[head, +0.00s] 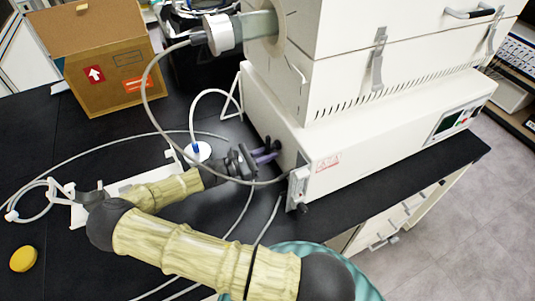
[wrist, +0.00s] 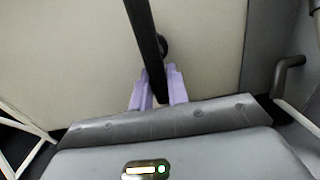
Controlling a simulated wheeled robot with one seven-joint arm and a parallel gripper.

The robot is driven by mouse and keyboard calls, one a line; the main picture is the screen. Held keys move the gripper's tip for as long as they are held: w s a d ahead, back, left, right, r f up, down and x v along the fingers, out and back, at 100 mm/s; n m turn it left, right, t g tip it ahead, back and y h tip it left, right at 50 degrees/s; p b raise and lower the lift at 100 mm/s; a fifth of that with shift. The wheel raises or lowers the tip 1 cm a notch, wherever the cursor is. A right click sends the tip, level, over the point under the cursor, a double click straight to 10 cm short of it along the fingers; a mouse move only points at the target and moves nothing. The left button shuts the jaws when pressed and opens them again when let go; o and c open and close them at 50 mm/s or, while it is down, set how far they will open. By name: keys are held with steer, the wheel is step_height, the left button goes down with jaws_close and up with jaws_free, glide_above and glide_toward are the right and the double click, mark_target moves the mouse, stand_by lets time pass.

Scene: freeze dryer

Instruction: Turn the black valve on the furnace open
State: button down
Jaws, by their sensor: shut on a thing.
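The white furnace (head: 345,140) stands on the black bench in the head view. My gripper (head: 266,152) reaches its left side wall from the left, its purple fingers against a small dark valve (head: 277,145). In the wrist view my gripper (wrist: 158,92) has its two purple fingers close together at the furnace wall (wrist: 210,45). A round black part of the valve (wrist: 164,46) shows just beyond the fingertips. A dark bar runs down from the top edge in front of the fingers and partly hides the grip; I cannot tell whether it is valve or hose.
A grey hose (head: 152,85) loops from the metal flange (head: 219,34) past my gripper to the furnace's lower corner. A cardboard box (head: 105,75), a white stand (head: 135,183) and a yellow round object (head: 24,259) are on the bench (head: 45,130) at left.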

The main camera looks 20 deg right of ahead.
steer(key=m, duration=0.2)
steer(key=w+m, duration=0.1)
steer(key=m, duration=0.1)
steer(key=shift+w+r+m, duration=0.1)
steer(key=shift+m, duration=0.2)
steer(key=m, duration=0.3)
steer(key=w+r+m+b, duration=0.1)
steer(key=m, duration=0.2)
steer(key=m+b, duration=0.1)
steer(key=m, duration=0.2)
steer(key=shift+w+r, duration=0.15)
steer(key=shift+r, duration=0.1)
steer(key=shift+r+m+b, duration=0.25)
steer(key=shift+m+b, duration=0.1)
steer(key=shift+m, duration=0.55)
steer(key=shift+r+m+b, duration=0.2)
steer(key=shift+m+b, duration=0.15)
steer(key=shift+m, duration=0.55)
steer(key=c, duration=1.4)
jaws_free()
steer(key=shift+r, duration=0.1)
steer(key=shift+o, duration=0.2)
steer(key=shift+w+a, duration=0.1)
steer(key=shift+a, duration=0.05)
